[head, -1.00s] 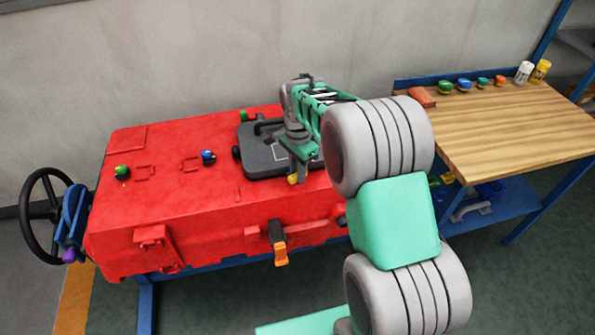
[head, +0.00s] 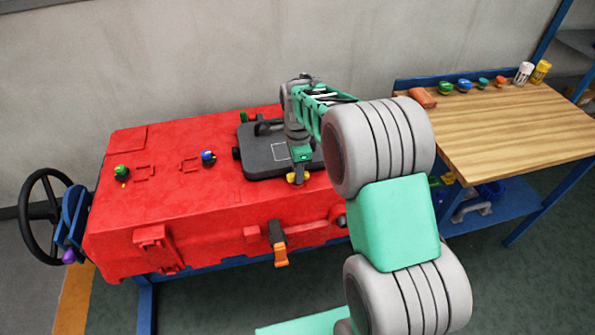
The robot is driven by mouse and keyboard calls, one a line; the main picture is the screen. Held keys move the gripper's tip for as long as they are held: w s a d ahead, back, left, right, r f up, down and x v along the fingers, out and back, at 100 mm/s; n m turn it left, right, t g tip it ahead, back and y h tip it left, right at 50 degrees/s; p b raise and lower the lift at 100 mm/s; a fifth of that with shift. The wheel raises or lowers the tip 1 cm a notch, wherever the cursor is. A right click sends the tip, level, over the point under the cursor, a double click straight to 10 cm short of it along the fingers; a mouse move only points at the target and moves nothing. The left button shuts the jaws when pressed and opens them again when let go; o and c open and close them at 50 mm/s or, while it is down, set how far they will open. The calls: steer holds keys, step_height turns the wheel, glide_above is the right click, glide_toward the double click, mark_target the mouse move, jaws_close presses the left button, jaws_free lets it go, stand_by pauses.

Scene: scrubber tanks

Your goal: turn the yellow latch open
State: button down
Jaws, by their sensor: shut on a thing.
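The yellow latch (head: 292,178) sits at the front edge of the dark grey lid (head: 262,163) on top of the red tank (head: 190,213). Only a small part of the latch shows below my gripper. My gripper (head: 299,176) points down at the lid's front edge and is shut on the yellow latch. My arm hides the lid's right part. The fingertips are small and partly covered in this view.
Green (head: 122,173) and blue (head: 208,157) knobs stand on the tank's top. An orange-ended lever (head: 281,254) hangs at its front. A black handwheel (head: 47,207) is at the left. A wooden bench (head: 510,125) with several caps stands at the right.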

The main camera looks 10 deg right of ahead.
steer(key=c, duration=1.3)
jaws_free()
step_height(320, 180, up, 8)
steer(key=shift+f+b, duration=0.1)
steer(key=shift+b, duration=0.3)
